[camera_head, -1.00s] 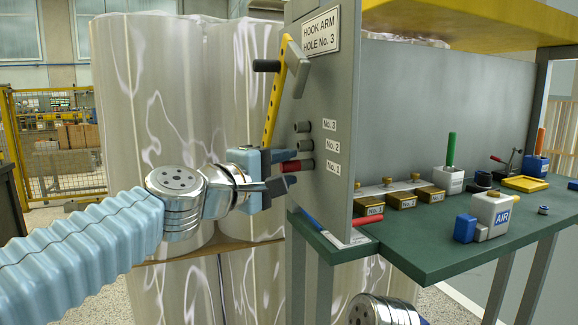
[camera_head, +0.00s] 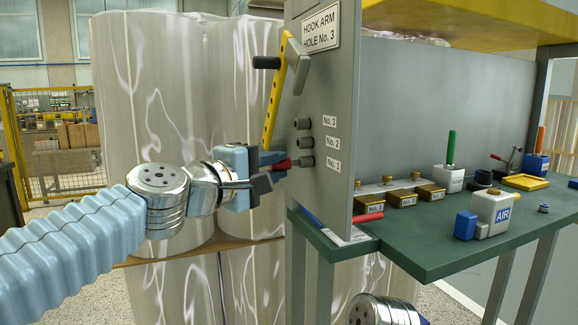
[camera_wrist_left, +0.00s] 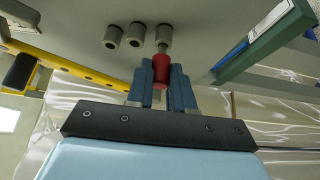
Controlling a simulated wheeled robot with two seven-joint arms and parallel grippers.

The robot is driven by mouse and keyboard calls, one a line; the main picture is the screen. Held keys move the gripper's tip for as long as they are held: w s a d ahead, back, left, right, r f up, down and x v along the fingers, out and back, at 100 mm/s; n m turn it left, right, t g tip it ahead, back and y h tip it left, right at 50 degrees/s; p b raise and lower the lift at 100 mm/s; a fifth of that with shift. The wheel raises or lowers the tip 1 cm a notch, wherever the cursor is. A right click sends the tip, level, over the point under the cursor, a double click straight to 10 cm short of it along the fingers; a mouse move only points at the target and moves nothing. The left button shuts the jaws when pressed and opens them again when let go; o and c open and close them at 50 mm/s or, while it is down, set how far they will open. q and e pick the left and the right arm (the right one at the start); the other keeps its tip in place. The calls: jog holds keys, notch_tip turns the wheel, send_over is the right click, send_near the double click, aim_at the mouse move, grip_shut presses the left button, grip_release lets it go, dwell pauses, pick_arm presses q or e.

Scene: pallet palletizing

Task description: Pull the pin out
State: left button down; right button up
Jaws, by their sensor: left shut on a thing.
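The pin has a red grip (camera_head: 283,164) and a thin grey metal shank (camera_head: 298,162) that reaches to the hole bush marked No. 1 (camera_head: 307,161) on the grey upright plate (camera_head: 320,205). My left gripper (camera_head: 277,167) is shut on the red grip. In the left wrist view the red grip (camera_wrist_left: 161,68) sits between the two blue fingers (camera_wrist_left: 161,82), and the shank runs up to the rightmost bush (camera_wrist_left: 164,32). I cannot tell whether its tip is still inside. Bushes No. 2 (camera_head: 304,143) and No. 3 (camera_head: 302,124) are above. My right gripper is not in view.
A yellow hook arm (camera_head: 274,100) with a black handle hangs on the plate above my left gripper. Wrapped rolls (camera_head: 150,110) stand behind. A green bench (camera_head: 440,240) at right holds brass blocks (camera_head: 402,198) and an AIR unit (camera_head: 492,212).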

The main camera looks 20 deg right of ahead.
pick_arm(q)
jog(key=shift+s+a+b, duration=0.1)
jog(key=shift+a+b, duration=0.4)
jog(key=shift+a, duration=1.55)
